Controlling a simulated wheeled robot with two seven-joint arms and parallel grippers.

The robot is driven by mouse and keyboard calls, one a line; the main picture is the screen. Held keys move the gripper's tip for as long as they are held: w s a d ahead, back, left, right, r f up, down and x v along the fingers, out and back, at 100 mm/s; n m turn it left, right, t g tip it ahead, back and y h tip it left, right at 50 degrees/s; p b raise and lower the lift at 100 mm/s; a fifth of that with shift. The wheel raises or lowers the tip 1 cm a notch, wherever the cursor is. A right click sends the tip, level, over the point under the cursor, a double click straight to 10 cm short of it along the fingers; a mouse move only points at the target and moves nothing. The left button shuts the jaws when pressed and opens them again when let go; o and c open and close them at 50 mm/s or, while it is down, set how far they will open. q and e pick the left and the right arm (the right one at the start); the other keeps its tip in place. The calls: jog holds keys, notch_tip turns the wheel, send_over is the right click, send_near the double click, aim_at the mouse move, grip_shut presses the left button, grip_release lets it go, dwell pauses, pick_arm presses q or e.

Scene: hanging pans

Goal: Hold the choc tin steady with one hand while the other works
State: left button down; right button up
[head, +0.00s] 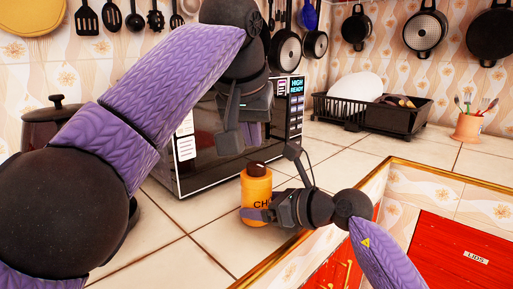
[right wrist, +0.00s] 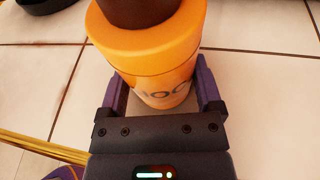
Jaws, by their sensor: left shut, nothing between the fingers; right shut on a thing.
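The choc tin (head: 256,187) is an orange cylinder with a dark brown top, upright on the tiled counter in front of the microwave. In the right wrist view the tin (right wrist: 150,60) fills the upper middle, with part of its dark lettering visible. My right gripper (head: 268,214) is shut on the tin, one finger on each side of its body; its fingers also show in the right wrist view (right wrist: 163,90). My left gripper (head: 242,140) is shut and empty, pointing down above and slightly left of the tin, in front of the microwave. It does not touch the tin's top.
The microwave (head: 186,146) stands behind the tin. A dark pot (head: 50,125) is at the left, partly behind my left arm. A black dish rack (head: 385,113) and a utensil cup (head: 468,127) stand at the back right. The counter's gold edge (head: 430,167) borders a corner near red drawers.

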jog(key=o, duration=1.1)
jog(key=shift+c, duration=0.2)
